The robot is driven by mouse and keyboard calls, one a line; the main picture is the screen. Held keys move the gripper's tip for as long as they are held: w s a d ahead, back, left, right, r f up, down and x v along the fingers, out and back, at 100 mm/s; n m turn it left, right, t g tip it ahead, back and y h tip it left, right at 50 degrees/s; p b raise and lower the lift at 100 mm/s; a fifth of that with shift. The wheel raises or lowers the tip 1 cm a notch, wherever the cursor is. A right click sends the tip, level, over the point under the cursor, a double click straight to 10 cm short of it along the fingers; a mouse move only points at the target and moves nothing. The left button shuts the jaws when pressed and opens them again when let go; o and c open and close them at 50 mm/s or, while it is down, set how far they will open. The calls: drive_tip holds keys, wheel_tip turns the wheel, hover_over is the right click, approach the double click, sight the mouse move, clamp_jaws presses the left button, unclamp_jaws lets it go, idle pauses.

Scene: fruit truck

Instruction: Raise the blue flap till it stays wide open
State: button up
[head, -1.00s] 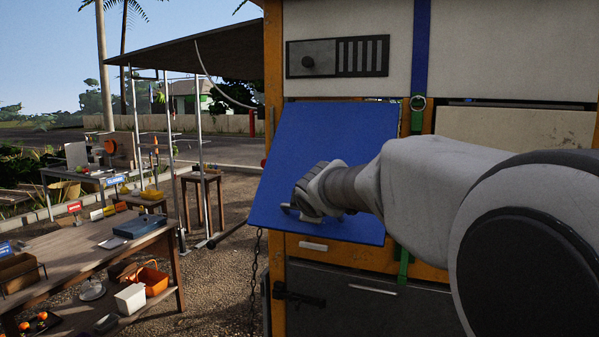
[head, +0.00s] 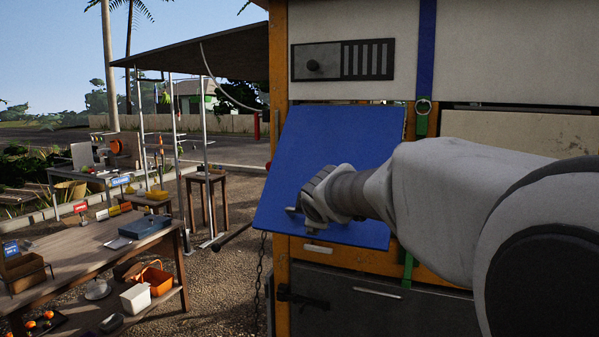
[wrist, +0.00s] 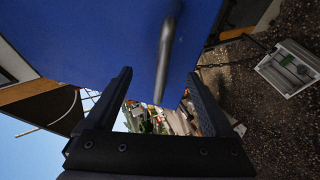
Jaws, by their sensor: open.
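The blue flap (head: 335,150) hangs on the orange-framed truck side in the head view. It tilts outward, its lower edge standing off the truck, so it is partly raised. A grey bar handle (wrist: 166,50) on its face shows in the wrist view. My gripper (head: 300,212) is at the flap's lower left part in the head view, its fingers mostly hidden behind my wrist. In the wrist view my gripper (wrist: 162,85) has its two fingers apart, with the handle's end between or just beyond them. I cannot tell whether they touch the handle or flap.
A wooden table (head: 80,262) stands at left. Gravel (head: 225,285) lies clear between table and truck.

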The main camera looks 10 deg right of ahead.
drive_tip(key=p+v, duration=0.3)
drive_tip(key=v, duration=0.3)
idle(0.6)
drive_tip(key=shift+s, duration=0.15)
